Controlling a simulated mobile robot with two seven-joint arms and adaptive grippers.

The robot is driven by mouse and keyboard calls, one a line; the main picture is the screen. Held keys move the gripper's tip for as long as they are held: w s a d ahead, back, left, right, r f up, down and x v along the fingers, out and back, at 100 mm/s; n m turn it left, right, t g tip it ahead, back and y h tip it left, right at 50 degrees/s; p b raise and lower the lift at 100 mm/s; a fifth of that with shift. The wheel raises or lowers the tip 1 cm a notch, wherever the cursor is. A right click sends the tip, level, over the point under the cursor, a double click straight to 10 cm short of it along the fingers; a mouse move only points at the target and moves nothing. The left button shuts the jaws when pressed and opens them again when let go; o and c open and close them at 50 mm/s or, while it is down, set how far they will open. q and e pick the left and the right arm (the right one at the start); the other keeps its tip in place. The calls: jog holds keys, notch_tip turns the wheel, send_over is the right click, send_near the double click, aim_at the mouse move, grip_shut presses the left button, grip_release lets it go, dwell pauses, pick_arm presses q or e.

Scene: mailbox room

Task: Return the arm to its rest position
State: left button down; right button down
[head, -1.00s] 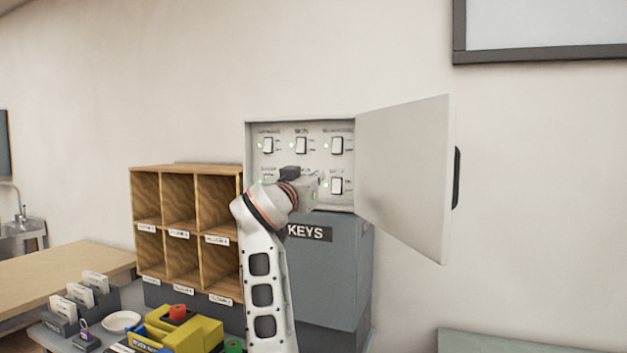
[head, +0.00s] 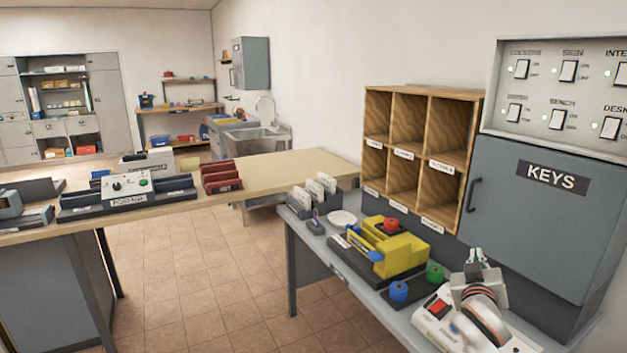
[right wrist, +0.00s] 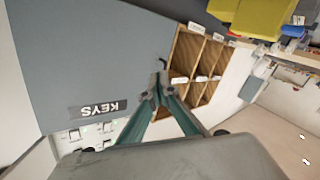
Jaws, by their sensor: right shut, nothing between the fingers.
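My right gripper (head: 478,258) is at the lower right of the head view, with its arm coming up from the bottom edge. It is low in front of the grey KEYS cabinet (head: 540,215), and its fingers point up and away. In the right wrist view its two fingers (right wrist: 158,85) meet at the tips with nothing between them. The KEYS cabinet (right wrist: 95,60) and the wooden pigeonholes (right wrist: 187,90) appear beyond the fingers there. The switch panel (head: 545,122) is above the cabinet. My left gripper is not in view.
Wooden pigeonholes (head: 480,105) stand behind. Tiled floor (head: 200,290) is open at left.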

jog(key=s+a+f+n+g+y, duration=0.1)
jog(key=s+a+f+y, duration=0.1)
jog(key=s+a+f, duration=0.45)
jog(key=s+a+f+n+y, duration=0.1)
jog(key=s+f+n+y, duration=0.15)
jog(key=f, duration=0.75)
jog(key=s+a+f+n+g+y, duration=0.1)
jog(key=s+a+f+y, duration=0.15)
jog(key=s+f, duration=0.4)
jog(key=s+a+f+g+y, duration=0.1)
jog(key=s+a+f, duration=0.3)
jog(key=s, duration=0.5)
jog(key=s+a+f+g+y, duration=0.1)
jog(key=s+a+f+y, duration=0.1)
jog(key=s+a+f, duration=0.3)
jog(key=s+f, duration=0.4)
jog(key=s, duration=0.1)
jog(key=shift+a+f+g+y, duration=0.15)
jog(key=shift+a+g+y, duration=0.15)
jog(key=shift+s, duration=0.2)
